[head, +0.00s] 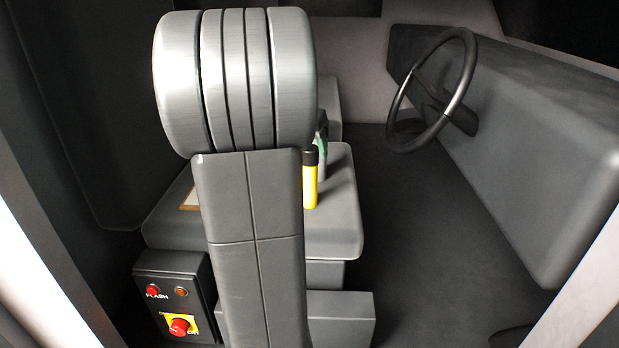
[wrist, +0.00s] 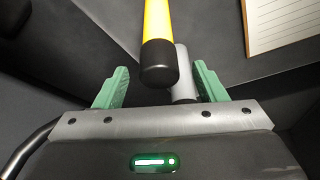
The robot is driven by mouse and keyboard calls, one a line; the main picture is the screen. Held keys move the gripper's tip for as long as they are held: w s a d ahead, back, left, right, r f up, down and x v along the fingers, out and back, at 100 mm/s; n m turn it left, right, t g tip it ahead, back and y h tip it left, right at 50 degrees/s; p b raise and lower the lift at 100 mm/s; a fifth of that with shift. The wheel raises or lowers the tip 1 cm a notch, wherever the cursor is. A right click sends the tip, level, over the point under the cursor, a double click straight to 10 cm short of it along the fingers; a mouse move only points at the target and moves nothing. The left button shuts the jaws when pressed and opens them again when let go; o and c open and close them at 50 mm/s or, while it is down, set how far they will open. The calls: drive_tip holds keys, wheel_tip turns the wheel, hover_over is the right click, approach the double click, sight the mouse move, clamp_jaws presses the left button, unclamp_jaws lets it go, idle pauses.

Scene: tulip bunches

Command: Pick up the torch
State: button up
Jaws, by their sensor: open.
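The torch is a yellow cylinder with a black end. In the head view the torch (head: 310,184) stands upright on the grey seat (head: 340,215), black end up, just right of my arm, which hides part of the seat. In the wrist view the torch (wrist: 157,40) comes in from the top, its black end between the two green fingers. My gripper (wrist: 161,70) is open, with a gap on either side of the torch. In the head view one green part of my gripper (head: 322,140) shows beside the black end; the rest is hidden.
A grey cylinder (wrist: 183,78) shows just right of the torch in the wrist view; I cannot tell what it is. A lined clipboard (wrist: 280,22) lies at upper right there. A steering wheel (head: 440,90) and dashboard (head: 540,150) stand right; the floor (head: 430,240) between is clear.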

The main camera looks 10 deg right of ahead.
sight(312, 160)
drive_tip(key=p+x, duration=0.1)
drive_tip(key=x, duration=0.4)
drive_tip(key=shift+d+f, duration=0.1)
drive_tip(key=shift+f, duration=0.3)
drive_tip(key=shift+r, duration=0.1)
drive_tip(key=c, duration=1.2)
